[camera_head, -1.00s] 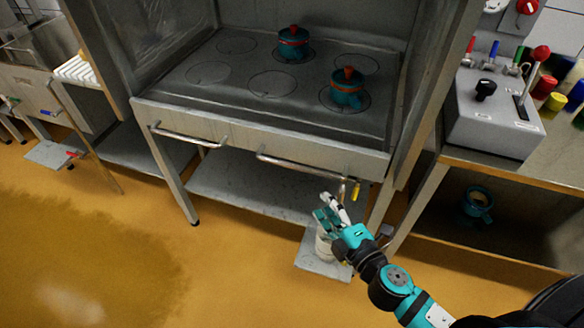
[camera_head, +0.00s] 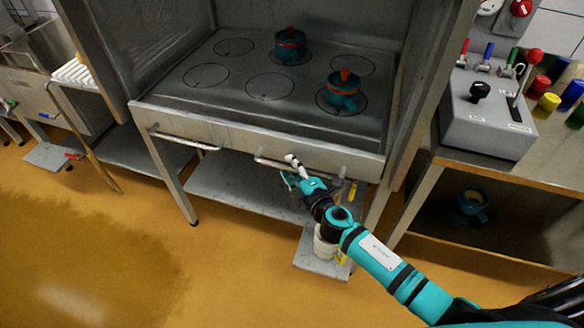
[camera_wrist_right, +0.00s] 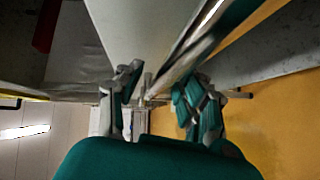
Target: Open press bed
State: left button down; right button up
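The press bed (camera_head: 225,110) is a grey metal bed marked with several circles, under a hood. Two teal moulds with orange bands, one at the back (camera_head: 290,45) and one at the right (camera_head: 343,92), stand on it. Its front has a left bar handle (camera_head: 185,142) and a right bar handle (camera_head: 268,161). My right gripper (camera_head: 290,169) is at the right handle. In the right wrist view its fingers (camera_wrist_right: 160,92) are spread apart, with a metal bar (camera_wrist_right: 190,55) running between them. Whether they touch it I cannot tell. My left gripper is out of view.
A grey control box (camera_head: 490,115) with levers and a red knob stands on the right bench. A teal mould (camera_head: 471,203) sits on the shelf below it. A white container (camera_head: 325,243) stands below my right arm. The orange floor at left is free.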

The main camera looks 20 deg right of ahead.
jog(key=shift+w, duration=0.1)
grip_shut()
jog(key=shift+r, duration=0.1)
dwell(0.4)
